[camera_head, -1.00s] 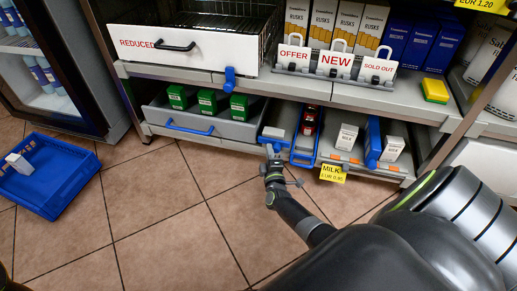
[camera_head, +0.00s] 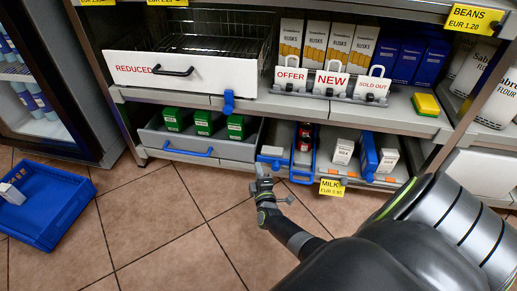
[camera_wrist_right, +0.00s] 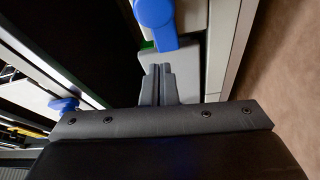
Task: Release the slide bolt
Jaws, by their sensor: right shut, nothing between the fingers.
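A blue latch-like piece (camera_head: 228,103) hangs at the shelf edge under the REDUCED drawer (camera_head: 185,70); I cannot tell for sure that it is the slide bolt. My right gripper (camera_head: 259,170) is low in front of the bottom shelf, shut and empty, below and right of that piece. In the right wrist view the closed fingers (camera_wrist_right: 157,85) point at a grey part, with a rounded blue piece (camera_wrist_right: 155,22) just beyond their tips. Contact cannot be told. Another blue knob (camera_wrist_right: 64,104) shows at left there. My left gripper is out of view.
A lower grey drawer with a blue handle (camera_head: 188,152) holds green cartons (camera_head: 204,123). Blue-fronted channels with small cartons (camera_head: 343,152) and a yellow MILK sign (camera_head: 332,188) are beside it. A blue crate (camera_head: 45,207) lies on the floor at left. Tiled floor (camera_head: 165,225) is free.

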